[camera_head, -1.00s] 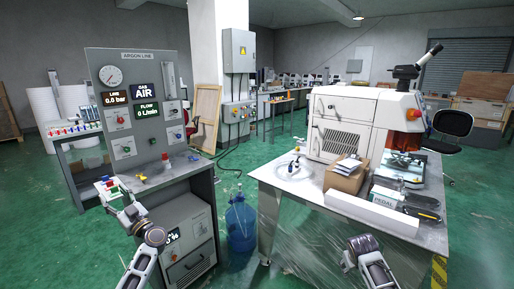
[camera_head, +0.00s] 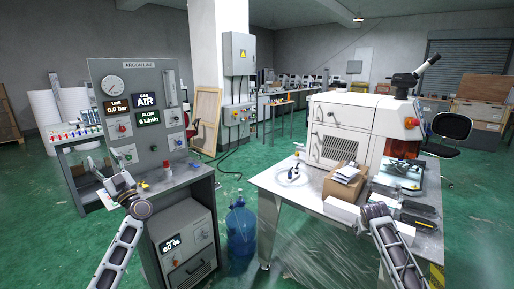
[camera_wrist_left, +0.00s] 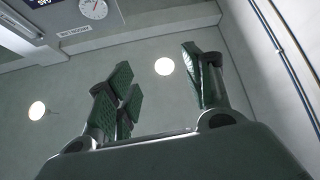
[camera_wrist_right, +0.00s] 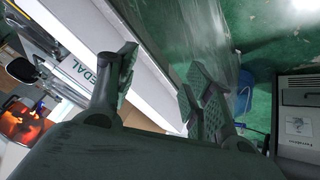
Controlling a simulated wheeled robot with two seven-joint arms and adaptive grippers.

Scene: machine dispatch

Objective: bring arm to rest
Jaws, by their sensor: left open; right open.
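My left gripper (camera_head: 119,180) is in front of the argon line panel (camera_head: 140,67), near the cabinet's left side. In the left wrist view its fingers (camera_wrist_left: 160,85) are spread, with nothing between them, and it faces upward to the ceiling. My right gripper (camera_head: 369,212) is by the front edge of the right-hand table, close to a long white box (camera_head: 341,209). Its fingertips are hard to make out in the head view. In the right wrist view its fingers (camera_wrist_right: 162,85) are apart and empty, with the white box and green floor behind them.
The table (camera_head: 285,190) carries a cardboard box (camera_head: 343,187) and a white machine (camera_head: 341,130). A blue water bottle (camera_head: 240,229) stands on the floor between cabinet and table. A grey unit (camera_head: 187,243) sits under the panel. Green floor is open at the centre back.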

